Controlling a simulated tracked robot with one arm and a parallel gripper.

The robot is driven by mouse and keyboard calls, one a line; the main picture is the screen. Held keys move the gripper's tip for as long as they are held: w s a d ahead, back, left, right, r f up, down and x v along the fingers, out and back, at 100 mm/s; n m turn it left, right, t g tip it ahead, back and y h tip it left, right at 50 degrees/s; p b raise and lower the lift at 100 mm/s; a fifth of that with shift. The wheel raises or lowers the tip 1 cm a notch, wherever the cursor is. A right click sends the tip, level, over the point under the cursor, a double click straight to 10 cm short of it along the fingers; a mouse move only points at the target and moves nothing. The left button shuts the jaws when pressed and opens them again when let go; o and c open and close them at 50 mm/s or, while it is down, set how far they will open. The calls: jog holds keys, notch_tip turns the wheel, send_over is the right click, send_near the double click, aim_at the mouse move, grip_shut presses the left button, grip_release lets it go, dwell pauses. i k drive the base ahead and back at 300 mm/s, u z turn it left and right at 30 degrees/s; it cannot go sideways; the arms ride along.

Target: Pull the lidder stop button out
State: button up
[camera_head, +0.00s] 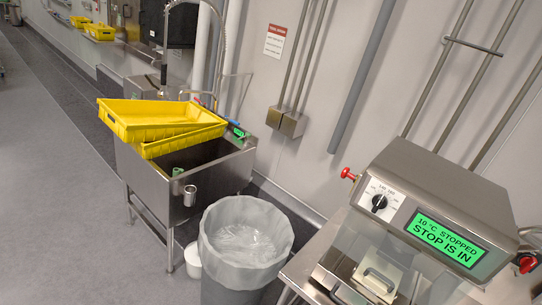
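The lidder seems to be the steel machine (440,180) on a steel table at the right. Its green screen (445,240) reads "10 °C STOPPED" and "STOP IS IN". A black rotary dial (380,202) on a white plate sits left of the screen. A red knob (348,174) sticks out from the machine's left side. Neither has a readable label, so I cannot tell which is the stop button. My gripper is not in view.
A lined bin (219,246) stands left of the steel table. Behind it is a steel sink (150,192) with yellow trays (130,117) on top. A small white bucket (193,262) is on the floor. Pipes (362,75) run up the wall. The floor at left (45,190) is clear.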

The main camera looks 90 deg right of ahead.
aim_at(346, 173)
jog(key=z, duration=0.05)
jog(key=i, duration=3.15)
jog(key=z, duration=4.4)
jog(key=i, duration=1.05)
